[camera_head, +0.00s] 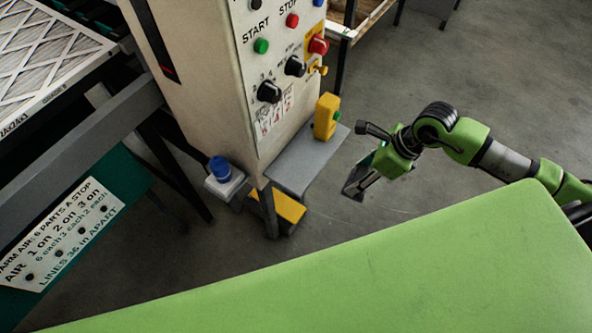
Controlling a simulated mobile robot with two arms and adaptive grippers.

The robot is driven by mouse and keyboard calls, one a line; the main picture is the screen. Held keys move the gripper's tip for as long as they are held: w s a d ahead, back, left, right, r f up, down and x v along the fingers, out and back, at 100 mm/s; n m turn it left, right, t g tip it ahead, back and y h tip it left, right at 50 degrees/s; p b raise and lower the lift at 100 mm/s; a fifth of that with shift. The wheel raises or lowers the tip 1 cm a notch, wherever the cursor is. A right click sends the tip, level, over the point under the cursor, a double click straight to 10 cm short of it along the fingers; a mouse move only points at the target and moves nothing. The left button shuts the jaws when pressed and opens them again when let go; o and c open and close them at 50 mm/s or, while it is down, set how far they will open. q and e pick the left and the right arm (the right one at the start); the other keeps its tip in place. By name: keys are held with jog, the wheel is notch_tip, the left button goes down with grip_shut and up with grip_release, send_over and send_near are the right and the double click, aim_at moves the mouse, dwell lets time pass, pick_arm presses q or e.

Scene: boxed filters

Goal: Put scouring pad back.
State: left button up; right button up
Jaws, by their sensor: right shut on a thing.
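My right gripper (361,160) is to the right of the grey shelf on the machine column, held out over the floor. It is shut on a thin dark-green piece, which looks like the scouring pad (367,160). The fingers and the angle hide much of the pad. The grey shelf (305,163) is a little to the left of the gripper and apart from it. My left gripper is out of view.
The beige control column (205,75) carries buttons and knobs. A blue-capped item (220,169) sits on a small bracket. A yellow pedal (277,208) is below. Floor (480,85) behind my right arm is open.

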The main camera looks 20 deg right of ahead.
jog(key=shift+w+d+m, duration=0.1)
jog(key=shift+d+m, duration=0.15)
jog(key=shift+m, duration=0.45)
jog(key=w+a+p, duration=0.1)
jog(key=w+a, duration=0.2)
jog(key=a, duration=0.1)
jog(key=w+a+p, duration=0.2)
jog(key=w+a, duration=0.2)
jog(key=w+a+p, duration=0.1)
jog(key=w+a, duration=0.3)
jog(key=a, duration=0.1)
jog(key=shift+w+r, duration=0.1)
jog(key=shift+w, duration=0.1)
jog(key=shift+w+a+p, duration=0.15)
jog(key=shift+a+p, duration=0.1)
jog(key=shift+p, duration=0.15)
notch_tip(320, 180, down, 4)
jog(key=shift+d+r+p, duration=0.1)
jog(key=shift+r+p, duration=0.1)
jog(key=shift+p, duration=0.2)
jog(key=o, duration=1.5)
jog(key=b+v, duration=0.1)
jog(key=v, duration=1.1)
jog(key=shift+s, duration=0.25)
jog(key=shift+s+f, duration=0.1)
